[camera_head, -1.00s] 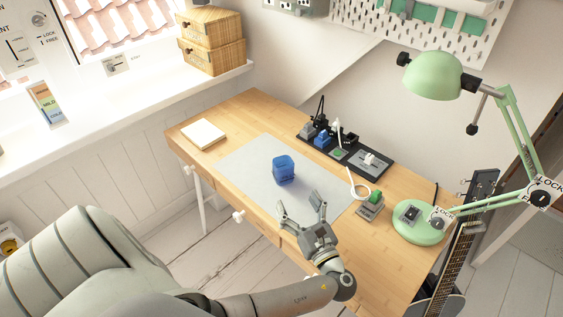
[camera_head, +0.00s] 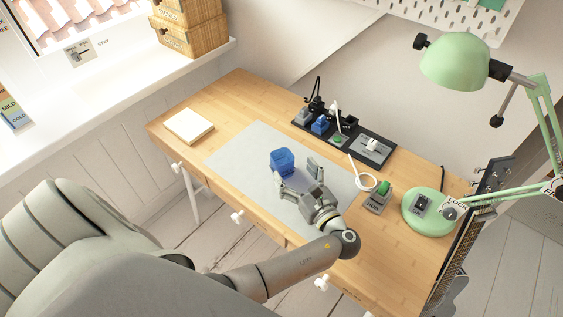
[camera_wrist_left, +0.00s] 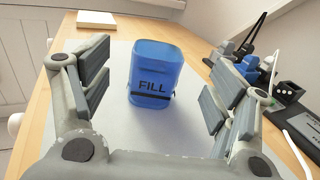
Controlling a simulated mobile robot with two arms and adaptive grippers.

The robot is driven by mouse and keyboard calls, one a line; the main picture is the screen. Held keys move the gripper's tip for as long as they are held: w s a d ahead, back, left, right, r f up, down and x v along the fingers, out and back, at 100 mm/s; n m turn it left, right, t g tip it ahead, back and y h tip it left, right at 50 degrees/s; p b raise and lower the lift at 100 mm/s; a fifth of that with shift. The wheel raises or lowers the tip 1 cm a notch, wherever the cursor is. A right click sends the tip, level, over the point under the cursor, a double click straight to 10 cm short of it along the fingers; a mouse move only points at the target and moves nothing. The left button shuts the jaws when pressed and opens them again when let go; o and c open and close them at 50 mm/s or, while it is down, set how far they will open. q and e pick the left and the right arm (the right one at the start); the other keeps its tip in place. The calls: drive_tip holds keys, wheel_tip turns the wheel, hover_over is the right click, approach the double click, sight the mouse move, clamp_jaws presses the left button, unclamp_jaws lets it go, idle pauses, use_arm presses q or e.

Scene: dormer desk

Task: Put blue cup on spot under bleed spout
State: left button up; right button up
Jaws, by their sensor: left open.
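The blue cup (camera_head: 282,160) stands upright on the pale desk mat (camera_head: 232,150). In the left wrist view the blue cup (camera_wrist_left: 155,72) shows the word FILL and a dark line on its side. My left gripper (camera_head: 298,178) is open, just in front of the cup. In the left wrist view its two fingers (camera_wrist_left: 155,95) are spread to the cup's left and right, with the cup a little beyond the fingertips and not gripped. I see no bleed spout in these frames. My right gripper is not in view.
A notepad (camera_head: 189,126) lies at the left. The mat around the cup is clear.

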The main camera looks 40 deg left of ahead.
sight(288, 165)
use_arm(q)
drive_tip(key=shift+x, duration=1.1)
drive_tip(key=x, duration=0.3)
drive_tip(key=f+x, duration=0.1)
drive_tip(key=x, duration=0.1)
drive_tip(key=shift+p, duration=0.4)
drive_tip(key=shift+a, duration=0.15)
drive_tip(key=c, duration=1.2)
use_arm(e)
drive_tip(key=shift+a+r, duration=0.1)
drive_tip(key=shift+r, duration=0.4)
use_arm(q)
drive_tip(key=shift+r, duration=0.15)
drive_tip(key=shift+r, duration=0.55)
drive_tip(key=s+d+r, duration=0.2)
drive_tip(key=s+r, duration=0.2)
drive_tip(key=s+d+r, duration=0.3)
drive_tip(key=s, duration=0.1)
drive_tip(key=s+d+r+p, duration=0.1)
drive_tip(key=s+d+r, duration=0.1)
drive_tip(key=s+r, duration=0.2)
drive_tip(key=shift+d+r, duration=0.15)
drive_tip(key=shift+r, duration=0.2)
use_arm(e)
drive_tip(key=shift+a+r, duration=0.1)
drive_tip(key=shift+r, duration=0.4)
